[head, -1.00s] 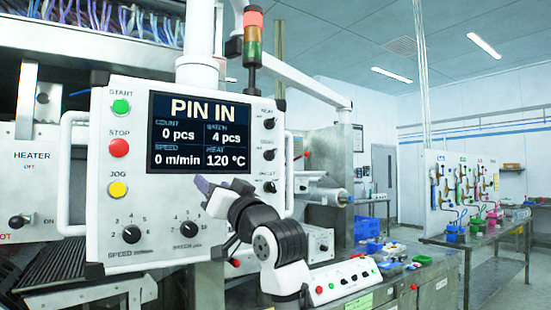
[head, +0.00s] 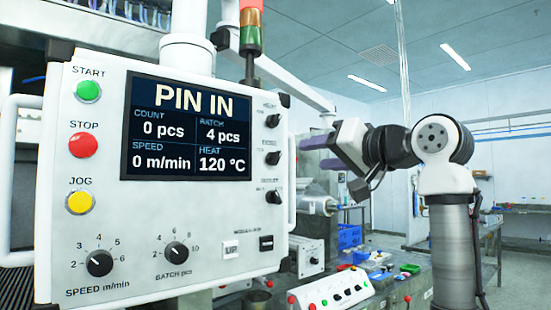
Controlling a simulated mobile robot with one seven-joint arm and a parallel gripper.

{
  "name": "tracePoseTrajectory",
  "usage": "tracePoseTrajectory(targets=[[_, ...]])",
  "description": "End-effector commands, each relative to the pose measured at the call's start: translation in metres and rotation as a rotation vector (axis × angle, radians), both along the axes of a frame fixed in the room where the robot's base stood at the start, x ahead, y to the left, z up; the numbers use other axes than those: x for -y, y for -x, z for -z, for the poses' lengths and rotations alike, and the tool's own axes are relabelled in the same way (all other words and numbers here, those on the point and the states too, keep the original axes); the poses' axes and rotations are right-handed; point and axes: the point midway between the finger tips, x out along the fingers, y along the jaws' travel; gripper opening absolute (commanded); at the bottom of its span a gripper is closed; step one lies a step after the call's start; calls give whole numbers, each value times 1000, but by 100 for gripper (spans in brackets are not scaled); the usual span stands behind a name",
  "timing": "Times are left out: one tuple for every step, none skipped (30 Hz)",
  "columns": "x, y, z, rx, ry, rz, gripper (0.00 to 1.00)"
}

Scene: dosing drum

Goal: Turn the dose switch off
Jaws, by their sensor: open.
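The white control panel (head: 210,225) fills the left of the head view, facing me at an angle. A column of three small black switches runs down its right edge: the top switch (head: 273,120), middle switch (head: 273,158) and bottom switch (head: 273,197). Their labels are too small and slanted to read, so I cannot tell which is the dose switch, or its setting.
The panel screen (head: 188,130) reads PIN IN. The start button (head: 88,90), stop button (head: 83,145) and jog button (head: 80,202) are on its left. A white handle (head: 292,187) stands out along the right edge. A small button box (head: 330,296) sits lower right.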

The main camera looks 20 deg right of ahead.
Motion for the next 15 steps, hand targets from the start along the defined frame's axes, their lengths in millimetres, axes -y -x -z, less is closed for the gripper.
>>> tracePoseTrajectory(targets=[[-4, -9, -2, -3, 0, -2, 50], [-6, -15, -2, -2, 1, -2, 50], [-9, -23, -3, -2, 1, -2, 50], [-11, -29, -3, -2, 1, -2, 50], [-14, -35, -3, -2, 1, -2, 50], [-16, -44, -3, -2, 1, -1, 50], [-19, -50, -3, -2, 1, -2, 50], [-21, -56, -3, -2, 1, -1, 50], [-24, -64, -3, -3, 0, -2, 50], [-26, -70, -3, -2, 0, -1, 50], [-27, -75, -3, -2, -1, -1, 50], [-30, -82, -2, -3, -1, 0, 50], [-31, -87, -2, -2, 0, 0, 50], [-33, -91, -2, -2, 0, 0, 50], [-35, -97, -2, -2, 0, 0, 50]])
